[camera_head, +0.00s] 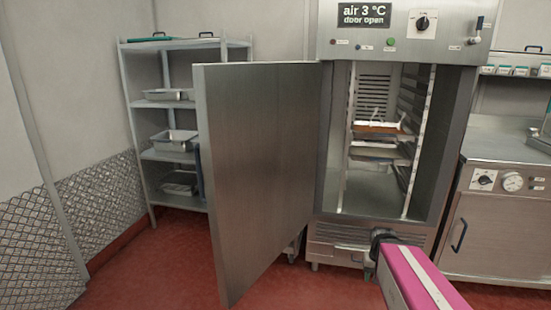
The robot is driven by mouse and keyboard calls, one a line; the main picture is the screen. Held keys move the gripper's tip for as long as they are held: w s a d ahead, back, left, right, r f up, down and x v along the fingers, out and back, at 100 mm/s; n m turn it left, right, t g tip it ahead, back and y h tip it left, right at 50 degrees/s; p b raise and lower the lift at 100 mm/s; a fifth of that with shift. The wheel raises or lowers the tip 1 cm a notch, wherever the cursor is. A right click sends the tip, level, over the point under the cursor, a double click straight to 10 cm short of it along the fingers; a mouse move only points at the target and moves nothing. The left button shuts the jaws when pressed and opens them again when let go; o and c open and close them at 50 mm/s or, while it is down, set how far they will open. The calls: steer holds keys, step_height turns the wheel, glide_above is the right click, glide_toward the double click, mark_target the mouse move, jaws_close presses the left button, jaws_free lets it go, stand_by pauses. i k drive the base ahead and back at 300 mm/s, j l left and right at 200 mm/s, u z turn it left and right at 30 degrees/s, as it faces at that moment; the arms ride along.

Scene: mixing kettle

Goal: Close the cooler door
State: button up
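The cooler (395,18) is a tall steel cabinet right of the middle, its display reading "air 3 °C door open". Its steel door (262,165) stands wide open, hinged on the cooler's left side and swung out toward me. The opening shows lit rails and a few trays (378,130) inside. A pink and white part of my arm, with a dark end (381,238), is at the lower right, in front of the cooler's base and to the right of the door. I cannot make out my gripper's fingers. The door's outer face and any handle are mostly hidden.
A grey shelf rack (180,100) with metal pans stands behind the door at the left. A steel unit with a dial and knob (500,220) stands right of the cooler. Red floor (150,270) is clear at the left front.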

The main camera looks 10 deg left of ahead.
mark_target(258, 122)
steer(key=k+j+u, duration=0.1)
steer(key=j, duration=0.3)
steer(key=k+j+u, duration=0.1)
steer(key=j, duration=0.3)
steer(key=k+j+u, duration=0.1)
steer(key=j, duration=0.3)
steer(key=k+j+u, duration=0.1)
steer(key=j, duration=0.35)
steer(key=j+u, duration=0.15)
steer(key=j, duration=0.5)
steer(key=i+j+z, duration=0.5)
steer(key=j, duration=0.25)
steer(key=i+j+z, duration=0.15)
steer(key=j+z, duration=0.85)
steer(key=j, duration=0.25)
steer(key=j+z, duration=0.5)
steer(key=j, duration=0.15)
steer(key=l+u, duration=0.35)
steer(key=l, duration=0.25)
steer(key=k+l+u, duration=0.15)
steer(key=l+u, duration=0.25)
steer(key=k+l+u, duration=0.15)
steer(key=k+l, duration=0.65)
steer(key=l, duration=0.6)
